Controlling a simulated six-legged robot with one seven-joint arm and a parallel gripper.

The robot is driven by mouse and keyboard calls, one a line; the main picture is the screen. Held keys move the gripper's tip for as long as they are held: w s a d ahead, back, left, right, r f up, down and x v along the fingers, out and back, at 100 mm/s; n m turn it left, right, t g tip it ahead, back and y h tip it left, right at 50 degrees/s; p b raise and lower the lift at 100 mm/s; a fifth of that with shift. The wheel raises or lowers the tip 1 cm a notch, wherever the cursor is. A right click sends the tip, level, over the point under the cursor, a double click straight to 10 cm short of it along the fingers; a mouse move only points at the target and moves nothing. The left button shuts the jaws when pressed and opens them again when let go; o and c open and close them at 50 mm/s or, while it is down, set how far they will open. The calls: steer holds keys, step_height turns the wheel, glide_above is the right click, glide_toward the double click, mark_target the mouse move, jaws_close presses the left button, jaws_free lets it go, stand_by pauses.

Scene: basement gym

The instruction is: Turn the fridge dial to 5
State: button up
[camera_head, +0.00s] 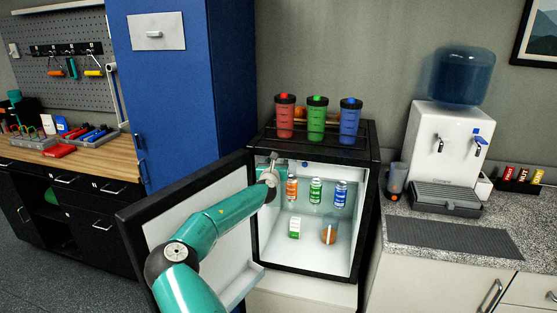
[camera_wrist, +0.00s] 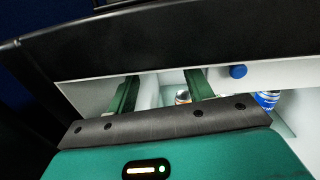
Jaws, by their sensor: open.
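The small black fridge (camera_head: 318,272) stands with its door (camera_head: 185,200) swung open to the left. A small round blue knob (camera_wrist: 238,71), which looks like the dial, sits on the white strip under the black top edge in the wrist view. Its numbers and pointer cannot be read. My gripper (camera_head: 273,162) is at the upper left of the fridge opening. In the wrist view my gripper (camera_wrist: 160,84) has its two green fingers apart with nothing between them that I can see gripped. The knob is to the right of the right finger, apart from it.
Orange (camera_head: 292,188), green (camera_head: 315,191) and blue (camera_head: 340,194) cans stand on the upper shelf. A green-white carton (camera_head: 295,227) and a brownish round item (camera_head: 328,231) are below. Three shaker bottles (camera_head: 317,118) stand on top. A water dispenser (camera_head: 449,150) is right.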

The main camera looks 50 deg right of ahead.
steer(key=x, duration=0.3)
steer(key=shift+d, duration=0.15)
steer(key=c, duration=1)
steer(key=shift+o, duration=0.2)
steer(key=shift+m, duration=1.5)
steer(key=o, duration=1)
steer(key=shift+c, duration=0.2)
